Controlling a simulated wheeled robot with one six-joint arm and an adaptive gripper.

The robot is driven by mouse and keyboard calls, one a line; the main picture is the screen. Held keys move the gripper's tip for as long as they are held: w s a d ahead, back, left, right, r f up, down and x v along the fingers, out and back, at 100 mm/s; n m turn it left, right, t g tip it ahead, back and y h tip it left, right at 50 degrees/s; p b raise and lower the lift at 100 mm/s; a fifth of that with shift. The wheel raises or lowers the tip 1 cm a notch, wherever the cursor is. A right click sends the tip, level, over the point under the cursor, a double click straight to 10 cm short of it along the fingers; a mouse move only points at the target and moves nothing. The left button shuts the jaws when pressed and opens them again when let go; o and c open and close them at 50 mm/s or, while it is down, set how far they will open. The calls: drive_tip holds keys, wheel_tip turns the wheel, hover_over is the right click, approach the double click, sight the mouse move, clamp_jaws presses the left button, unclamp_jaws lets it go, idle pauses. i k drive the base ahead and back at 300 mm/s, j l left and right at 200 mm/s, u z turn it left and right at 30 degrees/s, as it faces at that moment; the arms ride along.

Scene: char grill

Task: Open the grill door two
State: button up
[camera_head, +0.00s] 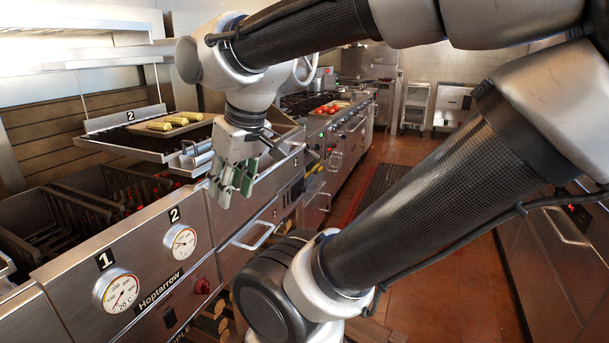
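The steel grill (143,246) runs along the left, with dial gauges marked 1 (121,292) and 2 (181,242). Right of the gauges, a front panel with a bar handle (253,235) appears closed. A raised grate (140,141) with a plate marked 2 (130,115) stands behind. I cannot tell which part is door two. My gripper (234,182) points down in front of the grill, above and left of the bar handle and apart from it. Its green-padded fingers hold nothing that I can see; their gap is unclear from this angle.
Corn cobs (176,121) lie on a tray on the grate. Dark baskets (70,215) sit in the grill's left part. A stove line with red tomatoes (329,109) continues behind. The tiled floor (440,270) is clear at right, before a steel counter (560,240). My arm covers much of the view.

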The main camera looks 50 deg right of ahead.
sight(273, 176)
drive_tip(key=z, duration=1.2)
drive_tip(key=i+u, duration=0.2)
drive_tip(key=u, duration=0.2)
